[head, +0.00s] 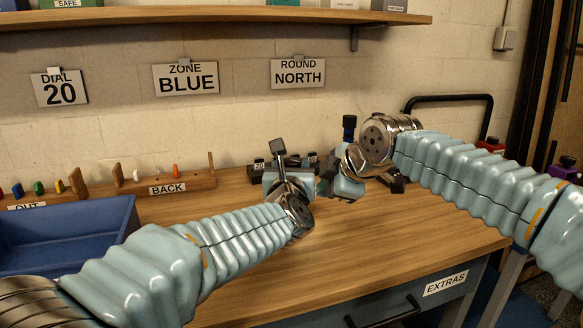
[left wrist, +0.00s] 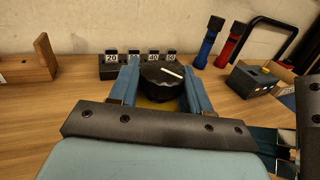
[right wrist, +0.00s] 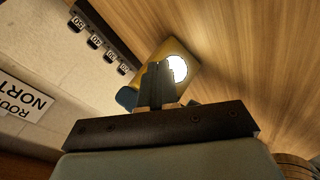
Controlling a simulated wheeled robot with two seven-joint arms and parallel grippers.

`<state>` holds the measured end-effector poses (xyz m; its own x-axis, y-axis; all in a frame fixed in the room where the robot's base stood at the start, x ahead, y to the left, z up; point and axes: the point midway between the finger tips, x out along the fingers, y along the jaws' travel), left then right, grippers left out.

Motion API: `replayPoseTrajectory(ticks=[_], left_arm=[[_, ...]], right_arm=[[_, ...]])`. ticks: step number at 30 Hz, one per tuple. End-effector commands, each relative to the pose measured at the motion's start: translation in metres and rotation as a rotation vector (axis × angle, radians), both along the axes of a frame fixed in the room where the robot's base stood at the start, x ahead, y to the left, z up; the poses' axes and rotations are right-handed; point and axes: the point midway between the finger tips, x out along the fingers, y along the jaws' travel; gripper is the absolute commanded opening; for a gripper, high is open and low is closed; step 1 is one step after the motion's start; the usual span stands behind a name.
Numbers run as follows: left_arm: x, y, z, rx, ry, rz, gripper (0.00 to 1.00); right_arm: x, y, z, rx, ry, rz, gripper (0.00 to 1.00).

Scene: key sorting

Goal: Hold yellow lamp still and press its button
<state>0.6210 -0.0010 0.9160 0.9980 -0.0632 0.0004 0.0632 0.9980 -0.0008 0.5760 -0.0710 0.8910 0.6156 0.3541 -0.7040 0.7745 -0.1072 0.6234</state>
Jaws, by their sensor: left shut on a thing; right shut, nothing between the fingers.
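The yellow lamp shows in the left wrist view (left wrist: 158,104) as a strip of yellow body below a black dial (left wrist: 160,76) with a white line. My left gripper (left wrist: 160,70) has one finger on each side and is shut on the lamp. In the right wrist view the lamp (right wrist: 155,54) is a yellow block with a bright white round face (right wrist: 178,67). My right gripper (right wrist: 156,70) is shut and empty, its tips overlapping that face's edge; I cannot tell if they touch. The button is not clearly visible. In the head view the grippers hide the lamp.
A rack with number tags (left wrist: 140,62) stands behind the lamp. A blue torch (left wrist: 207,44), a red torch (left wrist: 230,44) and a dark box (left wrist: 251,80) stand to its right. A blue tray (head: 70,225) is at the left. The bench front (head: 350,255) is clear.

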Motion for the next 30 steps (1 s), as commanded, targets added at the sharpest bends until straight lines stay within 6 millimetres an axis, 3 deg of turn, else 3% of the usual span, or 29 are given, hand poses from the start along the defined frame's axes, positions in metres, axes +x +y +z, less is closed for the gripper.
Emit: replayPoseTrajectory(ticks=[7, 21, 30], left_arm=[[0.000, 0.001, 0.000, 0.000, 0.000, 0.002, 0.13], [0.000, 0.001, 0.000, 0.000, 0.000, 0.002, 0.13], [0.000, 0.001, 0.000, 0.000, 0.000, 0.002, 0.13]], right_arm=[[-0.005, -0.005, 0.001, 0.001, -0.002, -0.001, 0.00], [-0.042, -0.038, 0.001, 0.001, -0.002, -0.002, 0.00], [-0.045, -0.040, 0.001, 0.000, -0.002, -0.001, 0.00]])
